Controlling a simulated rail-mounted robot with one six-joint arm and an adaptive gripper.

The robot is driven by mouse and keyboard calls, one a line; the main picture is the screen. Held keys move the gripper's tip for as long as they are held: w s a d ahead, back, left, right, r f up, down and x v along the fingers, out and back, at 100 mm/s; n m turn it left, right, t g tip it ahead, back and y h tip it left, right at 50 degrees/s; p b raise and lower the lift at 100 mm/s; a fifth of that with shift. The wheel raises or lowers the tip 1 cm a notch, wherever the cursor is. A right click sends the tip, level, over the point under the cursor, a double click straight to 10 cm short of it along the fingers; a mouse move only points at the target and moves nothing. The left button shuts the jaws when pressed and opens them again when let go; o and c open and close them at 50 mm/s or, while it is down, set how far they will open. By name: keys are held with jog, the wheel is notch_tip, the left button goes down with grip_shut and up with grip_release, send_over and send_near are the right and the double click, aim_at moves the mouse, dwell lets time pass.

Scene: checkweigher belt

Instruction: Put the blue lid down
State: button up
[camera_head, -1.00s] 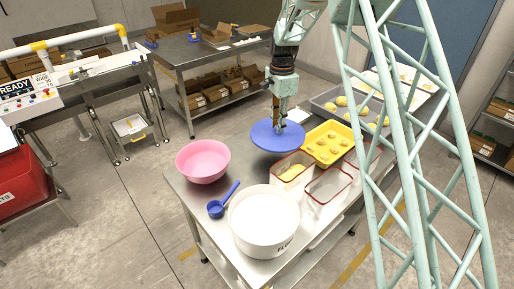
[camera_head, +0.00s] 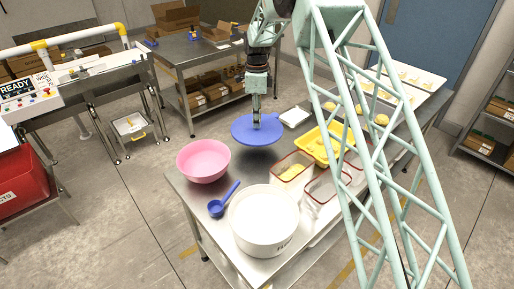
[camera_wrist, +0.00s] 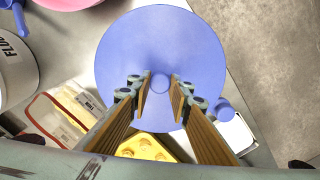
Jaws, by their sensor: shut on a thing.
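The blue lid (camera_head: 246,130) is a flat round disc with a small knob in its middle. My gripper (camera_head: 256,123) points down over it and is shut on the knob. In the wrist view the lid (camera_wrist: 125,50) fills the upper middle, with the fingertips (camera_wrist: 160,84) on both sides of the knob. I cannot tell how large the gap to the table is.
A pink bowl (camera_head: 203,160), blue scoop (camera_head: 217,207) and white tub (camera_head: 263,222) stand nearer. Red-rimmed bins (camera_head: 292,170) and a yellow tray (camera_head: 318,146) lie to the right. A white square item (camera_head: 294,117) is close beside the lid. Bare table lies below it.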

aim_at(257, 131)
jog(key=shift+f, duration=3.1)
jog(key=shift+f, duration=0.1)
jog(key=shift+f, duration=1.8)
jog(key=shift+f+b, duration=0.15)
jog(key=shift+b, duration=0.2)
jog(key=o, duration=0.8)
jog(key=shift+o, duration=0.4)
jog(key=shift+r+p, duration=0.4)
jog(key=shift+r, duration=5.8)
